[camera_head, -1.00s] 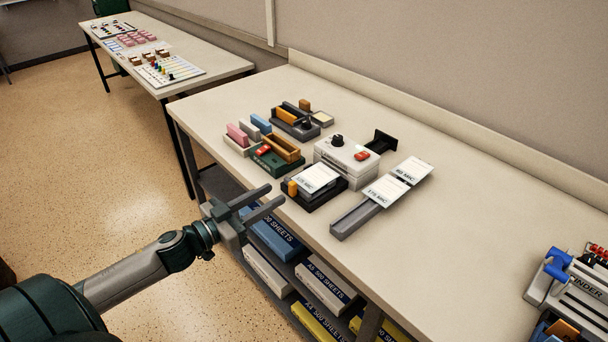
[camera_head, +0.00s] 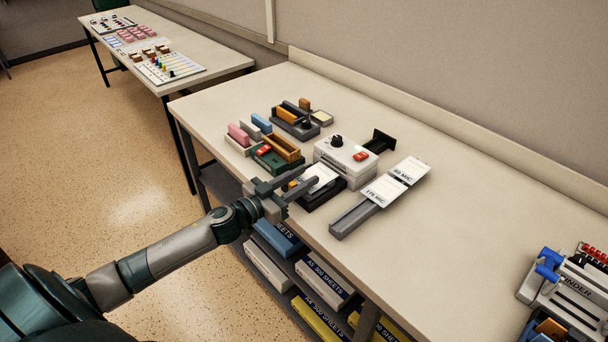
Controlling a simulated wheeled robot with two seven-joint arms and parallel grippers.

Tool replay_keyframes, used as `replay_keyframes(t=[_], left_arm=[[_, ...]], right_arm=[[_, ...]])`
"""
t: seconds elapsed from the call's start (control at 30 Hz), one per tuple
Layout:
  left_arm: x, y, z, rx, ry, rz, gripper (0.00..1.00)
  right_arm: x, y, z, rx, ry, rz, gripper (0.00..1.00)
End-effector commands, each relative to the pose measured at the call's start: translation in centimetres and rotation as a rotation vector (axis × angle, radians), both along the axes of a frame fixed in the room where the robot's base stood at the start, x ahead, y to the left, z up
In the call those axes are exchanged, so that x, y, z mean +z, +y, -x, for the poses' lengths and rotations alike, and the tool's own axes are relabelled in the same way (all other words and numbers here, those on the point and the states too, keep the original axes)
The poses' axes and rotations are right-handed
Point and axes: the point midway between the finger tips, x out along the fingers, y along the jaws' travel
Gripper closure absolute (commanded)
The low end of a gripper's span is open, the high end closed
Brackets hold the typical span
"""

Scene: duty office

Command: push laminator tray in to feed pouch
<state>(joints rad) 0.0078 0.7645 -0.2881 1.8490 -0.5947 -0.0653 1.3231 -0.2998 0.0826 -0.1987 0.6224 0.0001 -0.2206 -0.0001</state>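The white laminator (camera_head: 345,160) stands on the table with a black knob and a red switch on top. In front of it is a dark tray (camera_head: 326,194) carrying a white pouch (camera_head: 322,176). A dark bracket (camera_head: 381,141) sticks out at its back. My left gripper (camera_head: 292,178) is open at the tray's front end, its two fingers apart and pointing towards the laminator. The gripper hides the tray's small orange part and a corner of the pouch. I cannot tell whether it touches the tray. My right gripper is not in view.
A grey rack (camera_head: 356,215) with labelled cards (camera_head: 382,190) lies to the right of the tray. A binder machine (camera_head: 570,290) is at the far right. The table between is clear.

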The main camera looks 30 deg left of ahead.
Motion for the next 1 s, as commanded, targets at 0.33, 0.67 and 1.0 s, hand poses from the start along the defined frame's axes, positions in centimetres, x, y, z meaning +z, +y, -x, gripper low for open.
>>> replay_keyframes(t=[0.33, 0.67, 1.0], left_arm=[[0.0, -0.3, -0.7, -0.001, 0.001, 0.000, 0.67], [0.0, -0.3, -0.7, -0.001, 0.000, 0.000, 1.00], [0.2, -0.9, -2.5, 0.000, -0.002, 0.002, 1.00]], right_arm=[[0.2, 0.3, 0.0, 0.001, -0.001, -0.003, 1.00], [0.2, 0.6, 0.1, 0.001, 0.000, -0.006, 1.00], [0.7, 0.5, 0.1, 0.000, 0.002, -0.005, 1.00]])
